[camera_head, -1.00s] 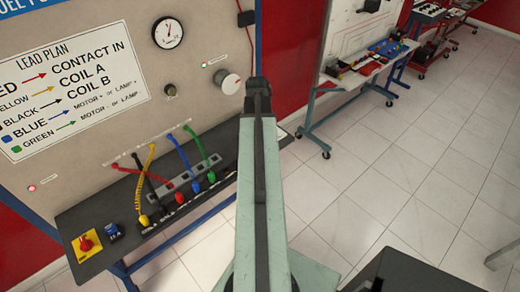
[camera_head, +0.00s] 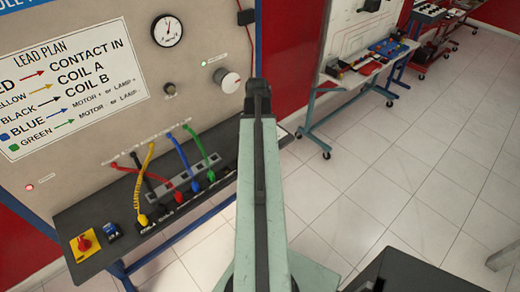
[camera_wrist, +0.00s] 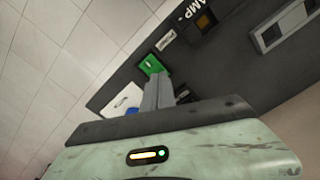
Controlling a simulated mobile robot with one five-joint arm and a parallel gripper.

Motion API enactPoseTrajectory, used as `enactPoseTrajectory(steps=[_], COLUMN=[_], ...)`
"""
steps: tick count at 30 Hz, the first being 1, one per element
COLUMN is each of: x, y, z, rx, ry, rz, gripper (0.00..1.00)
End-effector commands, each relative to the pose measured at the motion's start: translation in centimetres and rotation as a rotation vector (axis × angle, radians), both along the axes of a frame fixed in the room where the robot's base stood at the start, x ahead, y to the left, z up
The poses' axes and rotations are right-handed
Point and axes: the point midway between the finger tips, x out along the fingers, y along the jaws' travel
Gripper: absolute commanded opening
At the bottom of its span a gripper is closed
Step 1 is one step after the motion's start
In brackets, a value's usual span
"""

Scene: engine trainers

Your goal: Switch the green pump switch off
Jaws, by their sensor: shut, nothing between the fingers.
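The green pump switch (camera_wrist: 151,65) shows in the wrist view as a small green plate with a pale mark, near the edge of a dark shelf (camera_wrist: 215,72). My gripper (camera_wrist: 158,78) is shut and empty, its grey fingertips just below the green plate in the picture. I cannot tell whether they touch it. The switch's rocker position is too small to read. In the head view my arm covers the place where gripper and switch would show.
A white plate with a blue part (camera_wrist: 124,101) lies left of my fingers in the wrist view. In the head view, coloured leads (camera_head: 145,185), a red knob on a yellow plate (camera_head: 84,244) and a gauge (camera_head: 167,31) belong to the trainer. Tiled floor (camera_head: 400,180) is open at right.

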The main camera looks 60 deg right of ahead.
Motion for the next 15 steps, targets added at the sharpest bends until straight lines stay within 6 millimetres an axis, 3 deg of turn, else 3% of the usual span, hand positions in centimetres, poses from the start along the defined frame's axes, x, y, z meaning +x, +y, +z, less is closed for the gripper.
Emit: enactPoseTrajectory(steps=[15], x=[-0.02], y=[-0.01], z=[-0.73], rx=[0.0], ry=[0.0], rz=[0.0], gripper=[0.0])
